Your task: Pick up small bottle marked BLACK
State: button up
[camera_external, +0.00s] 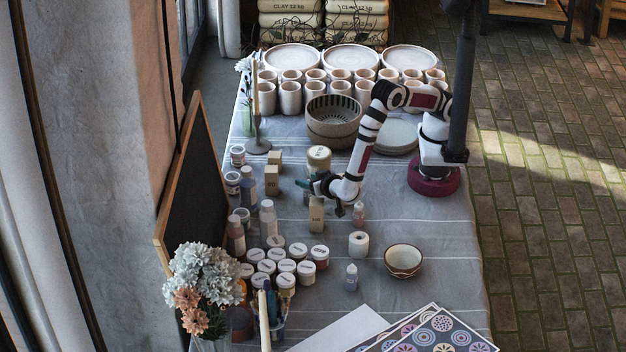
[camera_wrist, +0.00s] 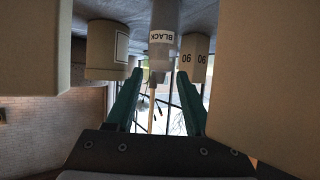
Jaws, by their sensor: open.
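The bottle's body lies beyond the fingertips. In the external view my gripper (camera_external: 305,186) reaches left, low over the table, between a jar and a tan box. I cannot single out the BLACK bottle in that view.
A tan box (camera_external: 316,214) stands in front of my gripper and a lidded jar (camera_external: 319,158) behind it. Tan blocks (camera_external: 272,181) stand further left.

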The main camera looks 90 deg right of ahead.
jog(key=x, duration=0.3)
jog(key=shift+w+d+f, duration=0.1)
jog(key=shift+d+f, duration=0.15)
grip_shut()
